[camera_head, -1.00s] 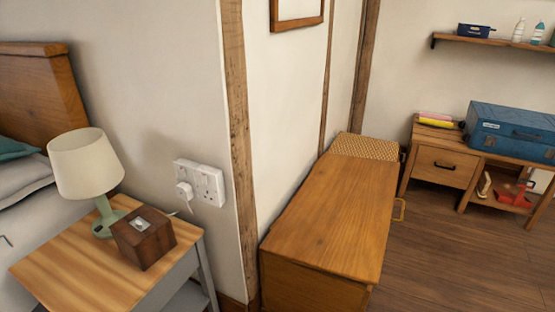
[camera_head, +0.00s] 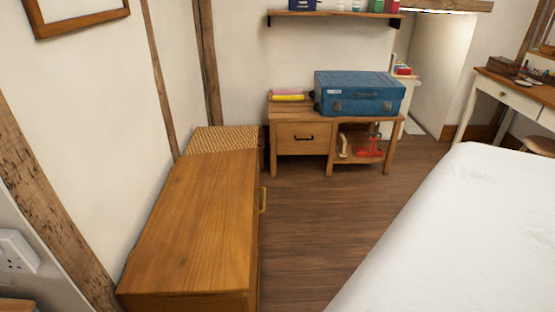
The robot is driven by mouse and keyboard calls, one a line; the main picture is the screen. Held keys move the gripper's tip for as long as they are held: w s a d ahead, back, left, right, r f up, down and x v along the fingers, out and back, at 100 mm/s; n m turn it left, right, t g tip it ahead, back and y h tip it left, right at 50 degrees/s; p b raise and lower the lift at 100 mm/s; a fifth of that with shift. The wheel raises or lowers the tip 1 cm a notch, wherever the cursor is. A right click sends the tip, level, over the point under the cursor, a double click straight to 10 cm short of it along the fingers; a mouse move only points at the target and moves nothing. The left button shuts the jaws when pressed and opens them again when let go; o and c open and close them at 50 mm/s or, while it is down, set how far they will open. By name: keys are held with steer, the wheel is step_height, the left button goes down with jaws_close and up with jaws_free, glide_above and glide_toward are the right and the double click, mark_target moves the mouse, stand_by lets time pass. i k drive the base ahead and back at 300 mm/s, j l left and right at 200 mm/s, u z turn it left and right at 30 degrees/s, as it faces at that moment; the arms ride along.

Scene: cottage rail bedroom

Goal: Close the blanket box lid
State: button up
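A long wooden box (camera_head: 195,225) stands along the wall at the left, and I take it for the blanket box. Its flat plank top looks level, with no gap that I can make out from here. A brass-coloured handle (camera_head: 263,200) sticks out on its right side. A woven, wicker-like top (camera_head: 222,139) shows at its far end; I cannot tell if it is part of the box. The inside of the box is not visible. My gripper is not in view.
A bare wooden floor strip (camera_head: 310,230) runs right of the box. A broad white surface (camera_head: 460,240), like a bed, fills the lower right. A small wooden cabinet (camera_head: 300,137) with a blue case (camera_head: 358,93) stands at the back. A dressing table (camera_head: 510,97) is far right.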

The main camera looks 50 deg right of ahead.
mark_target(197, 238)
steer(key=l, duration=0.5)
steer(key=i+l+z, duration=0.15)
steer(key=l, duration=0.35)
steer(key=i+l, duration=0.1)
steer(key=l, duration=0.4)
steer(key=l+z, duration=0.15)
steer(key=l, duration=0.35)
steer(key=i+l, duration=0.2)
steer(key=l, duration=0.25)
